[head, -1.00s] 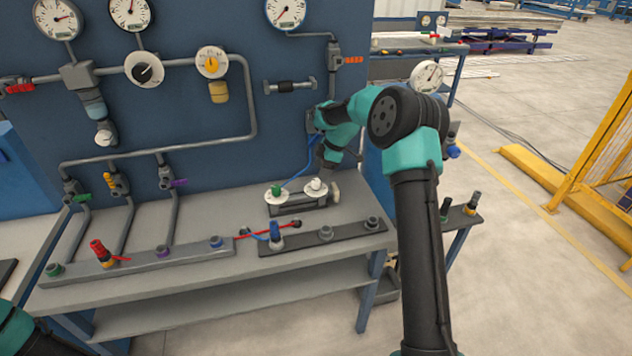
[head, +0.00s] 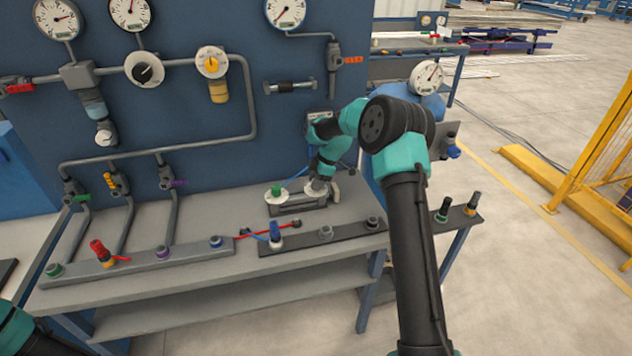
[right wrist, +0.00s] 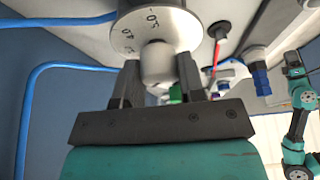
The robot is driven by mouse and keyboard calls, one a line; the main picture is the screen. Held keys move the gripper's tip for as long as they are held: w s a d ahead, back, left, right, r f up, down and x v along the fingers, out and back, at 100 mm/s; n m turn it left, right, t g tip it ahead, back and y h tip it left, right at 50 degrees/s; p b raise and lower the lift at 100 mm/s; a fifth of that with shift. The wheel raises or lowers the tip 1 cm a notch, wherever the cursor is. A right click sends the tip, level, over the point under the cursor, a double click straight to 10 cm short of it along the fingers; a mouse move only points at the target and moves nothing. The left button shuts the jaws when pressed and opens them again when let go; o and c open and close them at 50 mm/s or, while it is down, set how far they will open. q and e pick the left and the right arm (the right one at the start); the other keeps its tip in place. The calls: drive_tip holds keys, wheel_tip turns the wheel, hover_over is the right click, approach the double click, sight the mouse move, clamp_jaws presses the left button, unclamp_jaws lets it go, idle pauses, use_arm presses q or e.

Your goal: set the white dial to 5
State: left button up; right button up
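The white dial (head: 334,191) is on a small block on the bench, right of a green-knobbed dial (head: 277,190). My right gripper (head: 320,182) is down at it from above and hides most of it. In the right wrist view, the dial's white knob (right wrist: 157,64) lies between the two dark fingers (right wrist: 158,82), close to both; I cannot tell whether they press on it. My left gripper is outside the view; only a bit of arm shows.
Blue hoses run behind the dial block. In front, a dark rail (head: 345,234) carries a blue-topped fitting (head: 275,232) and grey sockets. A grey rail (head: 190,256) with a red valve (head: 100,250) lies left. The blue panel (head: 200,110) with gauges and pipes stands behind.

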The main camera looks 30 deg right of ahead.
drive_tip(key=c, duration=0.5)
drive_tip(key=shift+o, duration=0.2)
